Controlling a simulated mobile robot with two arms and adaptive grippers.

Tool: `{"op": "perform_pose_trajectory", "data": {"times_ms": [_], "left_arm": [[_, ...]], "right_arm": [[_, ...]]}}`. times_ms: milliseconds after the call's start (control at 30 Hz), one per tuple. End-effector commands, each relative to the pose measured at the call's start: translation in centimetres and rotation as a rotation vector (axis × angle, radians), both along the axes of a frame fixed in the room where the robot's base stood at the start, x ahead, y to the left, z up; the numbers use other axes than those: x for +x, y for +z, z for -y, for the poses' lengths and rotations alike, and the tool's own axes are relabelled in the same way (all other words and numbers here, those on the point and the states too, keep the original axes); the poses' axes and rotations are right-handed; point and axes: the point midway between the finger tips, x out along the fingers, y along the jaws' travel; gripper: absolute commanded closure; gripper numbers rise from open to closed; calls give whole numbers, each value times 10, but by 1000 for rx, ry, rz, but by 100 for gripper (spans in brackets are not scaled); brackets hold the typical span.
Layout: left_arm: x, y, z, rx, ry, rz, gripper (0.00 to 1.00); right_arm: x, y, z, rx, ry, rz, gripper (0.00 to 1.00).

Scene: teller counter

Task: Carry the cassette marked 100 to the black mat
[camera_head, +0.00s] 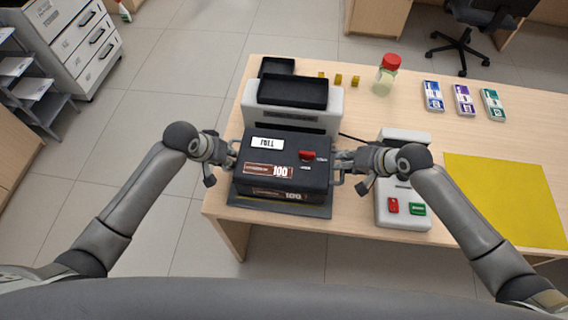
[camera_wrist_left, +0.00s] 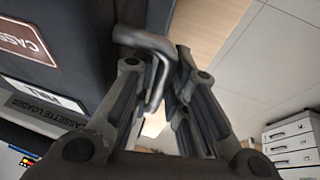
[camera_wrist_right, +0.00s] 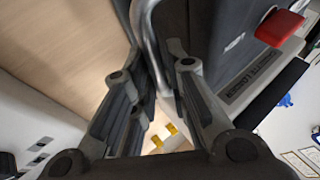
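The cassette marked 100 (camera_head: 283,157) is a black box with a red-brown label and a handle on each side. It is in front of the white machine, above a dark grey flat surface (camera_head: 278,210); a gap between them cannot be made out. My left gripper (camera_head: 232,153) is at its left handle (camera_wrist_left: 157,75), fingers closed around the bar. My right gripper (camera_head: 341,161) is at its right handle (camera_wrist_right: 150,40), fingers closed around the bar. I cannot tell whether the dark surface, mostly covered by the cassette, is the black mat.
A white machine (camera_head: 335,110) with a black top stands behind the cassette. A white keypad device (camera_head: 392,210) is close by on the right. A yellow mat (camera_head: 505,195) lies bare further right.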

Motion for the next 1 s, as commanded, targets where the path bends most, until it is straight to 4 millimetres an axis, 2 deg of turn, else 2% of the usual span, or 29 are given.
{"op": "perform_pose_trajectory", "data": {"times_ms": [100,667,1000], "left_arm": [[0,0,0,0,0,0,100],[0,0,-1,3,-5,0,100],[1,9,0,2,-6,4,100]], "right_arm": [[0,0,1,-2,-1,-1,100],[0,-1,2,-4,-3,-2,100],[2,9,2,-2,-5,2,100]]}}
